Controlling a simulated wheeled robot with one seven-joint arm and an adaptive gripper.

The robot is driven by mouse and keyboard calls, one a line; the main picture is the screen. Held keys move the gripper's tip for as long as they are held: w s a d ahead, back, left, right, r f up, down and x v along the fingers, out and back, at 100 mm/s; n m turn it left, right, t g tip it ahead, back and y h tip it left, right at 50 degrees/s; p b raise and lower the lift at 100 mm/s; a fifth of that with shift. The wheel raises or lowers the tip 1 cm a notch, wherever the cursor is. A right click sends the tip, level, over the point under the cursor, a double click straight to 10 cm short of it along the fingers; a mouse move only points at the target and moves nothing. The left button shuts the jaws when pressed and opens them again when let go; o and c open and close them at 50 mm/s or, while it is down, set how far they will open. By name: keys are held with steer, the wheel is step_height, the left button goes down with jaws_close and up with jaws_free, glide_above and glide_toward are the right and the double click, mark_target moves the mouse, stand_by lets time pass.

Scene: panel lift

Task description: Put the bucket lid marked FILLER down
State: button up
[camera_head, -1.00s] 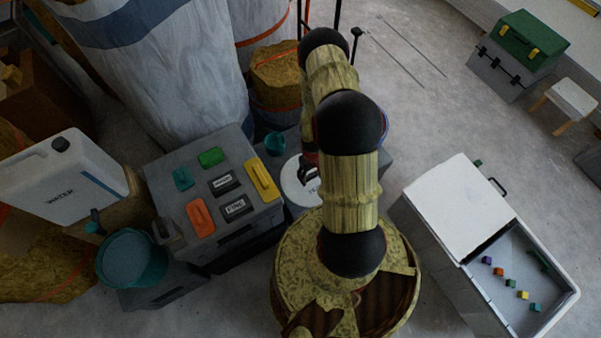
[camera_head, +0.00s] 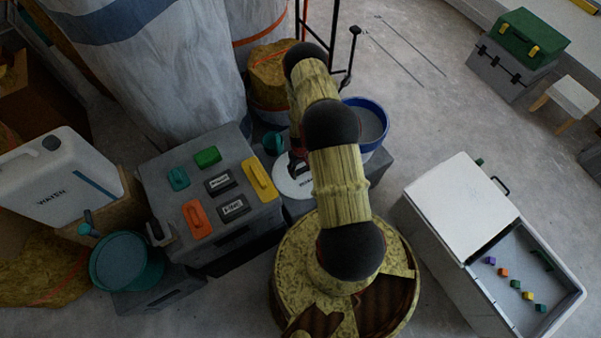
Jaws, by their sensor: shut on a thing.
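The bucket lid is a round white disc (camera_head: 286,185) with dark lettering, mostly hidden by my arm, so I cannot read the whole word. My gripper (camera_head: 298,167) is shut on the lid's handle at its upper middle; the fingers are small and partly hidden. The lid is over or on a grey box; I cannot tell whether it touches the surface. A blue bucket (camera_head: 381,113) with grey contents stands open to the right of my arm.
A grey case (camera_head: 160,165) with coloured and labelled blocks on top is just left of the lid. A teal cup (camera_head: 273,143) stands close behind it. A white-lidded chest (camera_head: 462,205) is to the right. A teal bucket (camera_head: 122,262) is at lower left.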

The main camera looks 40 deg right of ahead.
steer(key=shift+f, duration=0.65)
steer(key=shift+f, duration=0.1)
steer(key=o, duration=1.2)
steer(key=shift+o, duration=0.2)
